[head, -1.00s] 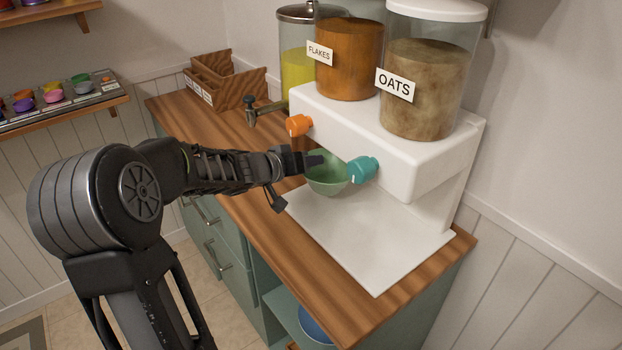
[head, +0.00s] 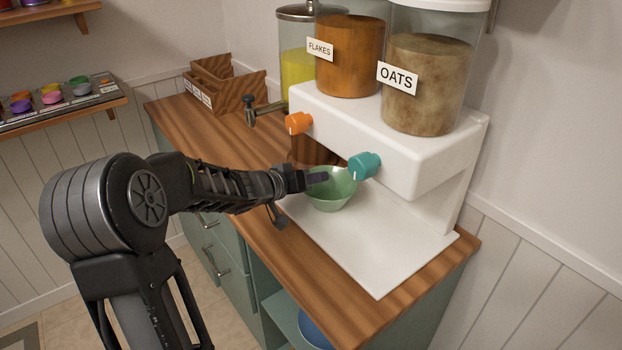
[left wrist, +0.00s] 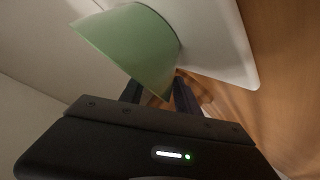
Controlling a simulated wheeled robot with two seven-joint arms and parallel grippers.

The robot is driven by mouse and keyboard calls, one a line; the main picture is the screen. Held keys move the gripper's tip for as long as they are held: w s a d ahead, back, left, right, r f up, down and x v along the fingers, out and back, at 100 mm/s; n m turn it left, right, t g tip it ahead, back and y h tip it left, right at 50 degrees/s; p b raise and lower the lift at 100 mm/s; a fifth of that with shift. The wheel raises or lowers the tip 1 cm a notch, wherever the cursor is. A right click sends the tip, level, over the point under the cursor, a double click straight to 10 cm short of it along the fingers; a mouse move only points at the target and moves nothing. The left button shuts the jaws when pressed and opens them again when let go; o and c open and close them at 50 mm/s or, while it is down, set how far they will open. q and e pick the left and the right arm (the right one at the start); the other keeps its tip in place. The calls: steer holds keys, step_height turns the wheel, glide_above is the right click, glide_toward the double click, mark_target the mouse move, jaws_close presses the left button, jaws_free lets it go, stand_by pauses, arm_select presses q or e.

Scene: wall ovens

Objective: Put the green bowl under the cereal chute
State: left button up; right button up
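The green bowl (head: 333,194) is at the left edge of the white dispenser's base tray (head: 385,255), roughly upright. It lies left of and below the teal knob (head: 364,166); I cannot tell whether it touches the tray. My left gripper (head: 318,177) is shut on the bowl's near-left rim. In the left wrist view the bowl (left wrist: 130,45) is at the fingers (left wrist: 160,92), covering part of one. The cereal dispenser (head: 420,150) carries clear containers labelled FLAKES (head: 348,58) and OATS (head: 425,85). My right gripper is not in view.
An orange knob (head: 298,123) sits left of the teal one. A wooden box (head: 225,82) and a dark tap-like fitting (head: 262,110) stand farther back on the wooden counter (head: 190,125). The front of the tray is clear. A blue bowl (head: 314,330) is on the shelf below.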

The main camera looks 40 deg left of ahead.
arm_select(q)
steer(key=shift+s+a+r, duration=0.1)
steer(key=shift+s+r, duration=0.25)
steer(key=shift+s, duration=0.1)
steer(key=p+v, duration=0.3)
steer(key=v, duration=0.8)
